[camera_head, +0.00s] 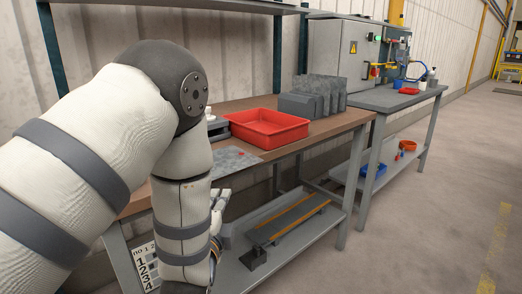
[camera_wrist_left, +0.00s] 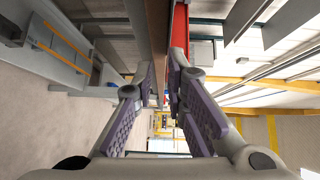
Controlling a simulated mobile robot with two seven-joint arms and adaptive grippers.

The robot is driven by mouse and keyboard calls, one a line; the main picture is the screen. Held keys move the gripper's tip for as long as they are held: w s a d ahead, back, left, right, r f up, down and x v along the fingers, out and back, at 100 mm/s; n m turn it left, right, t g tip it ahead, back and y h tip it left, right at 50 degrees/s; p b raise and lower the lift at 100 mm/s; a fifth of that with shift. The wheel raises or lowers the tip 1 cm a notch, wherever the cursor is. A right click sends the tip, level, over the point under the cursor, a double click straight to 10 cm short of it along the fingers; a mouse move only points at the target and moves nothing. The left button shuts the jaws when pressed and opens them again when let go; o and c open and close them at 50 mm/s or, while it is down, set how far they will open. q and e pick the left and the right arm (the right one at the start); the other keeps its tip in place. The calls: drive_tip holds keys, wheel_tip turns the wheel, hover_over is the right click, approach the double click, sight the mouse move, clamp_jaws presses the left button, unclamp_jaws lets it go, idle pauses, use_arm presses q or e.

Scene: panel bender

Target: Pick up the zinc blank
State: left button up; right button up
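A flat grey mottled sheet, which looks like the zinc blank (camera_head: 236,160), lies on the brown bench top (camera_head: 345,117) near its front edge, left of the red tray. My left arm covers part of its left side. My left gripper (camera_head: 222,197) shows partly behind my forearm, in front of the bench and lower than the sheet, apart from it. In the left wrist view, the gripper (camera_wrist_left: 160,72) has its two purple-padded fingers apart with nothing between them. I cannot make out the sheet in that view. My right gripper is not in view.
A red tray (camera_head: 285,138) and grey bent panels (camera_head: 320,90) stand on the bench. A lower shelf (camera_head: 290,243) holds a dark rack with orange strips. A second table (camera_head: 385,100) with a grey cabinet (camera_head: 340,47) is beyond. The floor at right is clear.

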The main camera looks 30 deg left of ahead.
sight(228, 171)
use_arm(q)
drive_tip(key=x, duration=0.8)
drive_tip(key=r+b+x, duration=0.1)
drive_tip(key=x, duration=0.2)
drive_tip(key=shift+w+a+r, duration=0.1)
drive_tip(key=shift+w+a, duration=0.2)
drive_tip(key=shift+a, duration=0.1)
drive_tip(key=shift+w+r, duration=0.1)
clamp_jaws()
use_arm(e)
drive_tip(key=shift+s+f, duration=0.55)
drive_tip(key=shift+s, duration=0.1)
